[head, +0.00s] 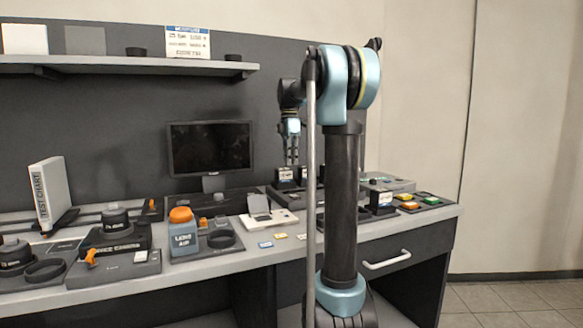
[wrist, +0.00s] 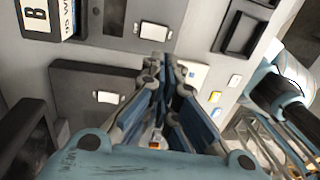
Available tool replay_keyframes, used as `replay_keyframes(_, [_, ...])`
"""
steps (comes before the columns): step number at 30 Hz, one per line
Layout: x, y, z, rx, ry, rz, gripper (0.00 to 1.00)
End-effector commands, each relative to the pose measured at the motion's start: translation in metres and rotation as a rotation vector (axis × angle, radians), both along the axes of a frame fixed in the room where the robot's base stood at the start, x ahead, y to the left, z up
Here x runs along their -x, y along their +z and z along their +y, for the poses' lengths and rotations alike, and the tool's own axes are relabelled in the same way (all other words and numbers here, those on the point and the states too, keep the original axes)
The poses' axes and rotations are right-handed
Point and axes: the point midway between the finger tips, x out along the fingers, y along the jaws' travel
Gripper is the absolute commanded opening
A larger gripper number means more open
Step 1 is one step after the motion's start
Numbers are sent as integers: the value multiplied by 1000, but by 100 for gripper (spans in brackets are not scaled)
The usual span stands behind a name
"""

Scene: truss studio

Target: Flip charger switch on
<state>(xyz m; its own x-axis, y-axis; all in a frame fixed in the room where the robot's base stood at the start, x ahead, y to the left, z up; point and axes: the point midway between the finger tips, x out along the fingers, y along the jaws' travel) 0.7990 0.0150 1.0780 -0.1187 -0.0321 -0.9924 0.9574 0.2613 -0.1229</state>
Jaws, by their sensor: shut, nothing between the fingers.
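My gripper (head: 291,158) points down over the back of the bench, above a dark low unit (head: 272,194) with upright labelled blocks (head: 284,176); this unit may be the charger. In the wrist view my gripper (wrist: 163,68) is shut and empty, its blue-padded fingers together. Dark panels below it carry small white pieces, one above the fingertips (wrist: 155,31) and one to their left (wrist: 108,97). I cannot tell which of these, if any, is the charger switch, or its position. A block marked B (wrist: 45,17) stands at upper left. My arm hides part of the bench.
A monitor (head: 210,148) stands at the back. A bottle with an orange cap (head: 183,238) and a white device (head: 268,218) stand left of my arm. A tray with coloured pieces (head: 437,202) lies at right. A shelf (head: 120,66) overhangs the bench's left.

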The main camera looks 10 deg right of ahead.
Motion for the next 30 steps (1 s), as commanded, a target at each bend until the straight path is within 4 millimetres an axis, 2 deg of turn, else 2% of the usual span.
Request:
replay_keyframes(12, [9,-73,-3,0,-1,0,0])
replay_keyframes(18, [12,-101,-4,0,-1,0,0])
replay_keyframes(24, [14,-115,-4,0,-1,0,0])
replay_keyframes(30, [14,-117,-4,0,-1,0,0])
